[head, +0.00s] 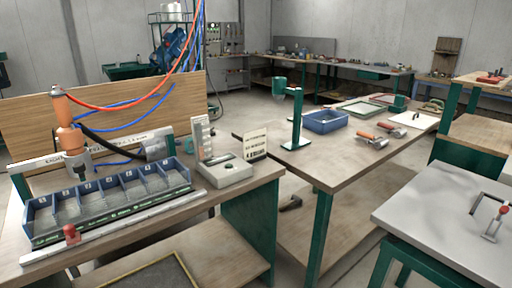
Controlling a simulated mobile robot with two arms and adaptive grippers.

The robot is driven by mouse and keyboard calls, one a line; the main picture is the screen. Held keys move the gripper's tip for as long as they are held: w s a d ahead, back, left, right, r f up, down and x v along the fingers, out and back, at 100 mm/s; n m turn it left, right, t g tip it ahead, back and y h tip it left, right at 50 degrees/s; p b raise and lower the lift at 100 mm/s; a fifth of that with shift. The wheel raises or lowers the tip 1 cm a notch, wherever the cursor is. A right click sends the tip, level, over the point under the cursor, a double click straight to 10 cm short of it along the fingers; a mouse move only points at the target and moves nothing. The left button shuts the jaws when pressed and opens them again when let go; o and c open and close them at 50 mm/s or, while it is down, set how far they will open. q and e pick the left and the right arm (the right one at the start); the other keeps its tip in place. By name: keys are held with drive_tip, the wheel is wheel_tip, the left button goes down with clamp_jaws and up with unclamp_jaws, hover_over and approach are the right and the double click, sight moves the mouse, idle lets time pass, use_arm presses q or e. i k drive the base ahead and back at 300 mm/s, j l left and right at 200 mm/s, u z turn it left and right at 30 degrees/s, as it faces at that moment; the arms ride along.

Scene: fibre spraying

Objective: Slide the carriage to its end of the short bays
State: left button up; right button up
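A blue tray (192,184) divided into several numbered bays stands on the left bench, with grey material in the bays. A pale rail (130,225) runs along its front, and a small red-knobbed slider (71,235) sits near the rail's left end. I cannot tell for sure whether the slider or the spray unit's mount is the carriage. Neither of my grippers is in view.
A grey block (224,174) and a sign card (254,145) stand right of the tray. The middle bench (345,165) holds a green stand (295,115), a blue tub (325,121) and rollers. A grey table (440,215) is at right.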

sight(82, 165)
drive_tip(key=i+j+u, duration=0.25)
drive_tip(key=j, duration=0.35)
drive_tip(key=i+j+u, duration=0.25)
drive_tip(key=i+j, duration=0.15)
drive_tip(key=i+j+u, duration=0.25)
drive_tip(key=i+j, duration=0.15)
drive_tip(key=j, duration=0.2)
